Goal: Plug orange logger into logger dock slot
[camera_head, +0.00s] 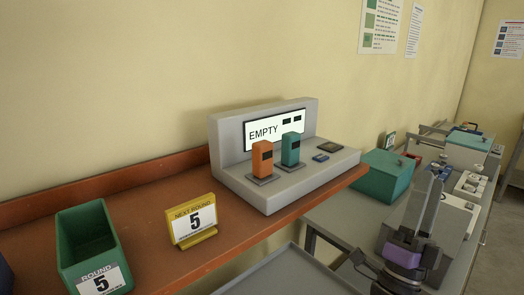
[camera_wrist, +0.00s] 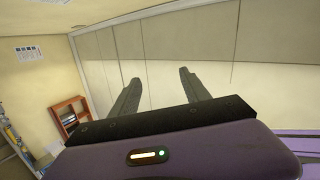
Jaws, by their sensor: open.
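The orange logger (camera_head: 262,160) stands upright on a small dark base at the front left of the grey logger dock (camera_head: 225,150). I cannot tell whether it is seated in a slot. A teal logger (camera_head: 290,149) stands upright just to its right on a similar base. The dock's screen (camera_head: 262,131) reads EMPTY. My gripper (camera_wrist: 157,76) is open with nothing between its fingers in the wrist view, facing a pale wall of panels. In the head view, my arm with its purple wrist is at the lower right, well apart from the orange logger.
A yellow NEXT ROUND 5 sign (camera_head: 194,222) and a green ROUND 5 bin (camera_head: 88,243) stand on the brown shelf (camera_head: 150,240) left of the dock. Small flat items (camera_head: 329,147) lie on the dock's right. A teal box (camera_head: 384,175) sits beyond, on the lower grey bench.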

